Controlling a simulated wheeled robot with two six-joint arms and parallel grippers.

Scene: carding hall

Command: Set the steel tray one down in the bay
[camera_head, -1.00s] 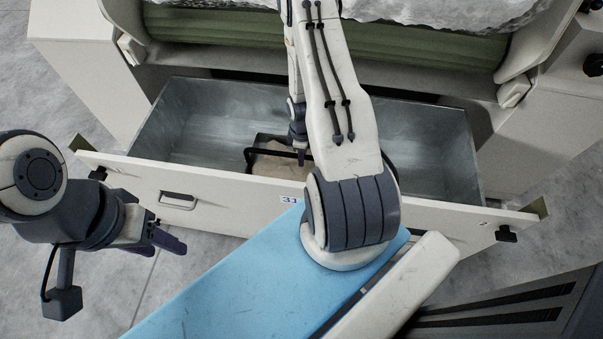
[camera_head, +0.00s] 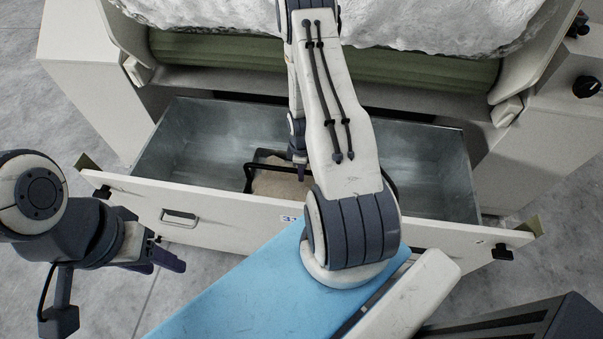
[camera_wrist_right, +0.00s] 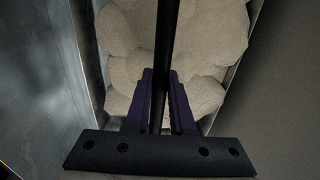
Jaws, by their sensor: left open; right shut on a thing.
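The steel tray (camera_wrist_right: 236,78) holds beige, lumpy contents and has a black bar handle (camera_wrist_right: 163,45). In the head view its handle (camera_head: 248,178) and contents (camera_head: 276,186) show inside the steel-lined bay (camera_head: 205,140), behind the white front panel. My right gripper (camera_head: 299,172) is shut on the handle; in the right wrist view its purple fingers (camera_wrist_right: 161,108) clasp the bar. My right arm hides much of the tray, and I cannot tell whether its base touches the bay floor. My left gripper (camera_head: 165,262) is open and empty, outside the bay at the left.
The bay's white front panel (camera_head: 225,228) has a recessed pull and a number label, partly covered by my arm. A green roller (camera_head: 215,53) with white fibre above lies behind the bay. The bay has free room left and right of the tray. Grey floor lies left.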

